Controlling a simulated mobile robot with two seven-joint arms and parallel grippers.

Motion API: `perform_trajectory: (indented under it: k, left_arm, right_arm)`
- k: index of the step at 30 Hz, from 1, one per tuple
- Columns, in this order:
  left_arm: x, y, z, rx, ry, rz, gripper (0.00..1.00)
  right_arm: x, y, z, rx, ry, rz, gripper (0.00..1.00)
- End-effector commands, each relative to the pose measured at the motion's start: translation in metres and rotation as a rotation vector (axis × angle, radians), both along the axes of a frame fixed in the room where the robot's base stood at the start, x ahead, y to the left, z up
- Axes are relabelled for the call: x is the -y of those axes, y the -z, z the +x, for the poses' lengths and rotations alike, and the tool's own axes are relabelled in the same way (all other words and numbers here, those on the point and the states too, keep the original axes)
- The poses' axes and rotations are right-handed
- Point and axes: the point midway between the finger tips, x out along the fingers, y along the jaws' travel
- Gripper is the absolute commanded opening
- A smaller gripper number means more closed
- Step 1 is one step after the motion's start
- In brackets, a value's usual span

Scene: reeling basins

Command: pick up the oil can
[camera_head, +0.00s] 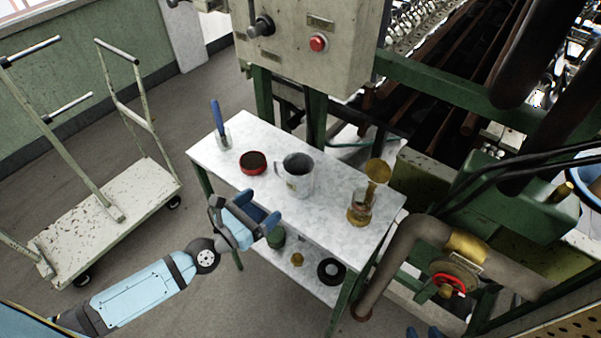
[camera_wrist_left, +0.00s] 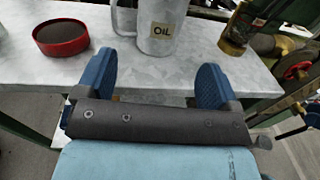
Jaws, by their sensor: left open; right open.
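The oil can (camera_head: 298,178) is a grey metal jug with a handle on its left side. It stands upright on the marble-topped table (camera_head: 228,160). In the left wrist view the oil can (camera_wrist_left: 160,28) shows its "OIL" label, and its top is cut off. My left gripper (camera_head: 262,208) is open and empty at the table's front edge, in front of the can. In the left wrist view its two blue fingers (camera_wrist_left: 155,75) are spread, with the can beyond them and apart from them. My right gripper (camera_head: 424,332) shows only as blue fingertips at the bottom edge, open.
A red round tin (camera_head: 253,162) sits left of the can. A blue-handled tool (camera_head: 218,118) stands in a holder at the table's far left. A brass funnel-topped vessel (camera_head: 361,205) stands to the right. A thick pipe (camera_head: 400,250) bends beside the table's right end.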

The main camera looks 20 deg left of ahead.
Motion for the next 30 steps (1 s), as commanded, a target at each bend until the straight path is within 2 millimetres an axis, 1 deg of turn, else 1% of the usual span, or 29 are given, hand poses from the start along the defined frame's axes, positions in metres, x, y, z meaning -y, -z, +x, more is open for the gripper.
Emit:
perform_trajectory:
  k: [4,9,12,15,20,27,30]
  left_arm:
    - [0.007,-0.003,0.017,-0.001,-0.004,-0.013,0.87]
    - [0.022,-0.004,0.049,0.000,-0.002,-0.012,0.87]
    - [0.029,-0.002,0.064,-0.001,-0.002,-0.009,0.87]
    - [0.034,-0.001,0.074,-0.001,-0.002,-0.007,0.87]
    - [0.039,-0.001,0.082,-0.002,-0.001,-0.008,0.87]
    - [0.056,0.001,0.113,-0.001,-0.001,-0.006,0.87]
    - [0.060,0.002,0.121,-0.002,-0.001,-0.007,0.87]
  right_arm:
    - [-0.001,-0.006,-0.001,-0.002,0.000,0.001,0.42]
    - [-0.004,-0.013,-0.003,-0.006,-0.002,0.006,0.42]
    - [-0.005,-0.016,-0.003,-0.006,-0.003,0.007,0.42]
    - [-0.004,-0.017,-0.003,-0.005,-0.003,0.007,0.42]
    - [-0.004,-0.020,-0.002,-0.004,-0.002,0.005,0.42]
    - [-0.002,-0.031,-0.002,-0.002,-0.001,0.004,0.42]
    - [-0.001,-0.033,-0.001,0.000,0.001,0.002,0.42]
